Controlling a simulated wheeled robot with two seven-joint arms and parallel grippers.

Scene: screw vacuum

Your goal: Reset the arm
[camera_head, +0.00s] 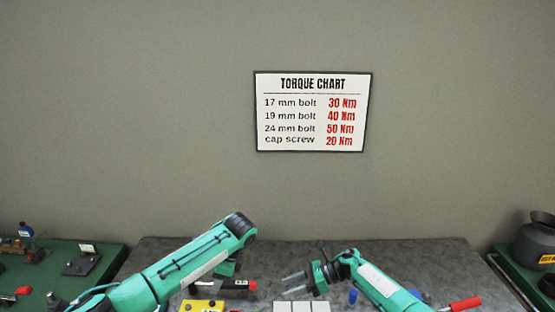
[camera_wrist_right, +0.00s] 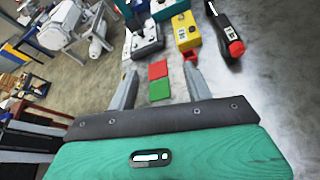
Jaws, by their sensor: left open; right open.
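My right gripper (camera_head: 295,284) is open and empty above the grey bench, its fingers pointing left in the head view. In the right wrist view, the space between its fingertips (camera_wrist_right: 160,72) holds nothing; a red square (camera_wrist_right: 158,69) and a green square (camera_wrist_right: 160,89) show on the surface beyond. My left arm reaches in from the lower left and bends at a dark joint. My left gripper (camera_head: 224,268) hangs below that joint, partly hidden by the arm; its fingers are hard to make out.
The bench (camera_head: 300,250) holds a yellow block (camera_head: 201,306), a dark red-ended tool (camera_head: 238,285), white tiles (camera_head: 301,307), a blue cylinder (camera_head: 352,296) and a red handle (camera_head: 465,303). Green side tables stand left (camera_head: 105,262) and right (camera_head: 512,280). A torque chart (camera_head: 312,111) hangs behind.

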